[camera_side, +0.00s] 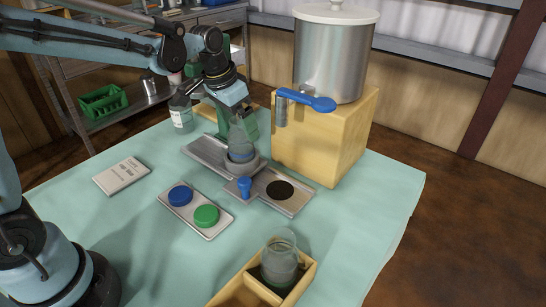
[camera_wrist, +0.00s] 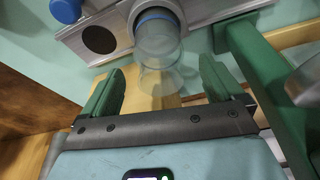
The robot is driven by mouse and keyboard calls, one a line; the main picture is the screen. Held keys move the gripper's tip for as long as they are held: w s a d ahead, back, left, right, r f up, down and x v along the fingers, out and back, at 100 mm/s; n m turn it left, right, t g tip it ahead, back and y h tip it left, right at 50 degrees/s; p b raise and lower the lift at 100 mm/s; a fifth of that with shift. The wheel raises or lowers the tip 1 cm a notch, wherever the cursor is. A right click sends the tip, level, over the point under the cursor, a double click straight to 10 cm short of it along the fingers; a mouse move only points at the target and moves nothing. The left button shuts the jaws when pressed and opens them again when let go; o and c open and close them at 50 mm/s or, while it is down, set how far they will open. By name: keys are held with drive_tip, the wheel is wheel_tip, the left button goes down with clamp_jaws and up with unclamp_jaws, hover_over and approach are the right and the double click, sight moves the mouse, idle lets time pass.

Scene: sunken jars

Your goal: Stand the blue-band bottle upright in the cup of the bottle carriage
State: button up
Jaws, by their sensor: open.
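The blue-band bottle (camera_side: 240,146) is clear glass and looks upright, its lower end in the grey cup (camera_side: 243,168) of the bottle carriage (camera_side: 208,152). In the wrist view the bottle (camera_wrist: 158,48) shows its blue band at the far end, near the metal track. My gripper (camera_side: 238,128) is above and around the bottle's upper part in the side view. In the wrist view its green fingers (camera_wrist: 160,85) are spread on either side of the bottle's near end, with gaps visible. Whether the bottle's base is fully seated is hidden.
The track has a dark round hole (camera_side: 280,190) and a blue knob (camera_side: 245,187). A wooden block (camera_side: 325,140) with a steel tank and blue lever stands behind right. A wooden crate (camera_side: 304,283) holds a glass jar. Blue and green buttons (camera_side: 206,216) sit front left.

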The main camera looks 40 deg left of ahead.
drive_tip(key=w+v, duration=0.1)
drive_tip(key=v, duration=1.4)
drive_tip(key=shift+w+r, duration=0.3)
drive_tip(key=shift+r, duration=0.15)
drive_tip(key=shift+d, duration=0.15)
drive_tip(key=s+d+f+n+t, duration=0.1)
drive_tip(key=s+f+t, duration=0.3)
drive_tip(key=s+f, duration=0.8)
drive_tip(key=shift+s+d+f+n+y, duration=0.25)
drive_tip(key=shift+f+n, duration=0.35)
drive_tip(key=shift+f, duration=0.3)
